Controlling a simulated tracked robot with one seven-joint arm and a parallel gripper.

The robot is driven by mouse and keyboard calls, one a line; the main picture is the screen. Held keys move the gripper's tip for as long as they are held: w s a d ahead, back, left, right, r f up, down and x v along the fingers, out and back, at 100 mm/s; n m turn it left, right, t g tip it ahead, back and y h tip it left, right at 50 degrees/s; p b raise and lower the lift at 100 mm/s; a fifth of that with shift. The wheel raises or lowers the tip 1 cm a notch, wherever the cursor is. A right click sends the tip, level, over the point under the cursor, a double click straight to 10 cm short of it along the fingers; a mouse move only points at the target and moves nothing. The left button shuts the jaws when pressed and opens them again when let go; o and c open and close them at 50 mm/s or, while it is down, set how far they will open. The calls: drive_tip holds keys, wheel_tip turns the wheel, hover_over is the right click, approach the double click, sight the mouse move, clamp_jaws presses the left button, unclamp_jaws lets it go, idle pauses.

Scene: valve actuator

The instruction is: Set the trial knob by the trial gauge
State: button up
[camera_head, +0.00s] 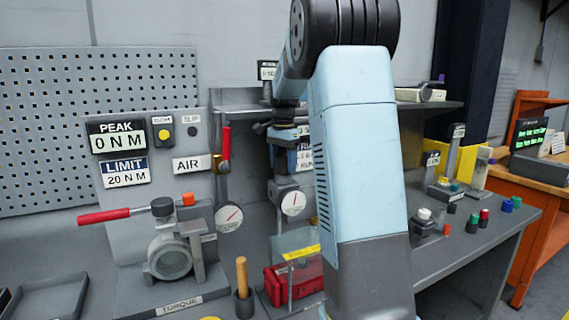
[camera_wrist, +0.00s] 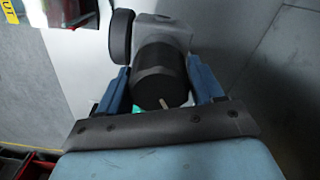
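The trial gauge (camera_head: 293,203) is a small white dial with a red needle, left of my arm in the head view. The trial sign (camera_head: 305,145) above it is partly covered. In the wrist view a black cylindrical knob (camera_wrist: 160,78) with a pale pointer mark stands on a grey body, and a dark round part sits beside it. My gripper (camera_wrist: 160,70) has one blue finger on each side of this knob. The fingers are apart, but I cannot tell whether they press on it. In the head view my arm and hand largely hide the knob.
A second dial (camera_head: 229,218) with a red lever (camera_head: 225,150) hangs left of the trial gauge. A clear cover over a red box (camera_head: 290,285) stands below. A torque fixture (camera_head: 170,255) is at left. Several small coloured caps lie on the bench at right.

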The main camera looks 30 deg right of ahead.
sight(283, 156)
drive_tip(key=o, duration=0.4)
drive_tip(key=shift+r, duration=0.1)
wheel_tip(283, 156, up, 14)
drive_tip(key=shift+f, duration=0.25)
idle(0.3)
idle(0.3)
